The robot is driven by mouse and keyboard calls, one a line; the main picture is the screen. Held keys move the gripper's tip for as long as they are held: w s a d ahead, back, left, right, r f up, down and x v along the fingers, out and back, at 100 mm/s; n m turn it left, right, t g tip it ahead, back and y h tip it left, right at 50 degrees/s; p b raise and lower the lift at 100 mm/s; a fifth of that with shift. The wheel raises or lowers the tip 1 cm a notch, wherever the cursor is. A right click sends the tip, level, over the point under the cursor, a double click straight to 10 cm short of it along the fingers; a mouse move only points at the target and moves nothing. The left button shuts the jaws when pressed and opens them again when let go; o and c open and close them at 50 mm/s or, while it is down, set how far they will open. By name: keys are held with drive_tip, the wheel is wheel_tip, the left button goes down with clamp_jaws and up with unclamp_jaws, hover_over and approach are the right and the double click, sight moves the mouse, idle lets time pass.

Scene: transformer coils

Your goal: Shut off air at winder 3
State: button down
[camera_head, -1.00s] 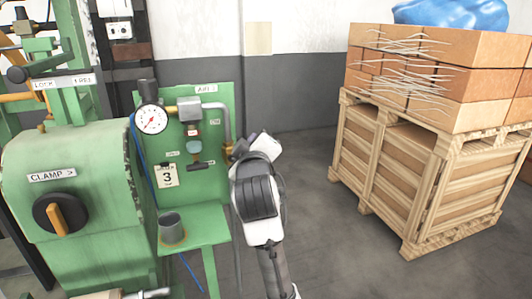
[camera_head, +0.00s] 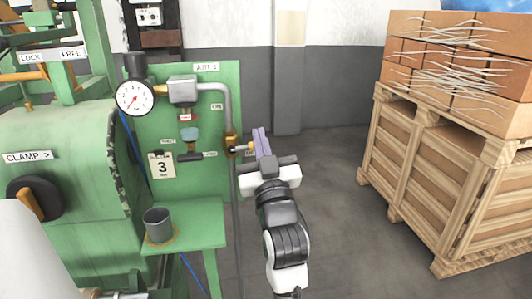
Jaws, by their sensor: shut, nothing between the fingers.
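A green panel (camera_head: 215,110) carries an air gauge (camera_head: 135,98), a grey regulator block (camera_head: 183,89) and a pipe running down to a brass valve (camera_head: 231,143). A tag with the number 3 (camera_head: 162,167) hangs on the panel. A short yellow-brass piece sticks out to the valve's right. My gripper (camera_head: 261,134) is just right of that piece, its purplish fingers pointing up, shut and empty. I cannot tell whether it touches the piece. The small labels are too blurred to read surely.
A green machine with a CLAMP knob (camera_head: 35,200) stands at the left. A grey cup (camera_head: 158,225) stands on the green shelf below the panel. A wooden crate (camera_head: 440,180) with brown boxes (camera_head: 455,75) stands at the right. Grey floor between is clear.

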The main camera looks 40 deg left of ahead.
sight(249, 147)
drive_tip(key=shift+w+a+f+p, duration=0.45)
drive_tip(key=shift+w+a+f, duration=0.6)
drive_tip(key=shift+w+f, duration=0.2)
drive_tip(key=shift+f, duration=0.15)
drive_tip(key=shift+f+b, duration=0.7)
drive_tip(key=shift+b, duration=0.2)
